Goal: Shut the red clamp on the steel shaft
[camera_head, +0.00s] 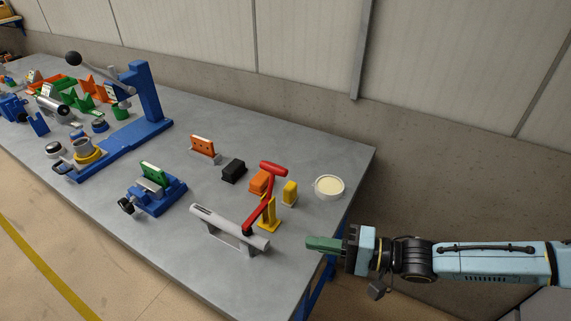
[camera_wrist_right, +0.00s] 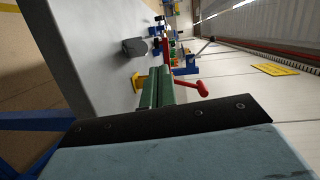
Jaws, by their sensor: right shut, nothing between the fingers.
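The steel shaft (camera_head: 222,226) lies in a grey holder near the front right of the table. The red clamp (camera_head: 268,195) stands at the shaft's right end, its arm tilted up and its red cross handle at the top. A yellow stand (camera_head: 271,222) is beside it. The red handle also shows in the right wrist view (camera_wrist_right: 188,85), beyond my fingertips. My right gripper (camera_head: 312,243) has green fingers, is shut and empty, and is just right of the shaft's end, apart from the clamp. The fingers also show in the right wrist view (camera_wrist_right: 157,92). My left gripper is not in view.
Behind the clamp are an orange block (camera_head: 259,182), a black block (camera_head: 233,170), a yellow block (camera_head: 290,192) and a round white tub (camera_head: 328,187). A blue vise (camera_head: 153,195) and a blue lever press (camera_head: 145,95) stand left. The table's right edge is close to my arm.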

